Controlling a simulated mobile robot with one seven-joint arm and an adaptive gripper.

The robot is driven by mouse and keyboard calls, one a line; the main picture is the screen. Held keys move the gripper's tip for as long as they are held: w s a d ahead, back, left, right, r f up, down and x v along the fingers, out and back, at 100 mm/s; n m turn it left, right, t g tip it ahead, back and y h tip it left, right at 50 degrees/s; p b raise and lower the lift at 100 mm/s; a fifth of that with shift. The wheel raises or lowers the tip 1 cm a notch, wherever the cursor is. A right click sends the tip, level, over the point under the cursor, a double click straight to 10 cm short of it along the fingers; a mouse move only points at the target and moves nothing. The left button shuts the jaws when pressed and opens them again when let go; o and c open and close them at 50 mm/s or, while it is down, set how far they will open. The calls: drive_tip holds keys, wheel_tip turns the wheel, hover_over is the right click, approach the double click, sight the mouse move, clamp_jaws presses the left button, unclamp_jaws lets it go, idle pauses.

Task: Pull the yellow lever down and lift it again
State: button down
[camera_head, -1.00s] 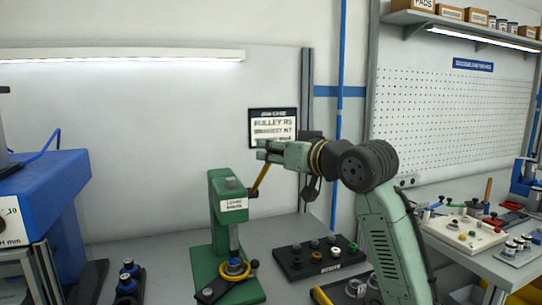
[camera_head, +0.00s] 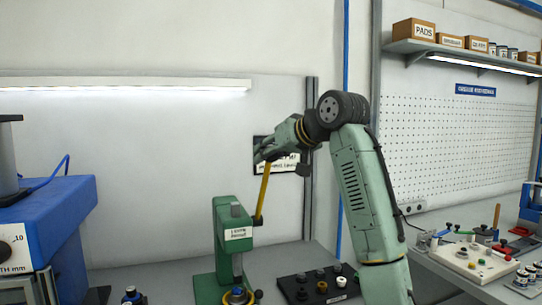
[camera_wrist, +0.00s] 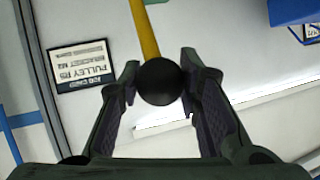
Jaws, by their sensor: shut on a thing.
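The yellow lever (camera_head: 263,192) is on the right side of a green press (camera_head: 226,215) and stands nearly upright, leaning slightly right. My gripper (camera_head: 262,156) is at the top end of the lever. In the wrist view, the lever (camera_wrist: 145,30) ends in a dark round knob (camera_wrist: 158,82), which sits between the two fingers of my gripper (camera_wrist: 160,85). The fingers are shut on the knob. In the head view the knob is hidden by my gripper. The base of the press is cut off by the lower picture edge.
A job card (camera_head: 288,168) hangs on the wall behind my gripper. A black tray (camera_head: 318,290) with small round parts lies right of the press. A blue machine (camera_head: 45,220) stands at left. A bench (camera_head: 470,272) with parts is at right.

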drive_tip(key=shift+w+r, duration=0.1)
drive_tip(key=shift+r, duration=0.15)
drive_tip(key=c, duration=1.6)
unclamp_jaws()
drive_tip(key=shift+o, duration=1.3)
drive_tip(key=shift+w+a+f, duration=0.15)
drive_tip(key=shift+o, duration=0.9)
drive_tip(key=v, duration=1.2)
drive_tip(key=shift+f, duration=0.15)
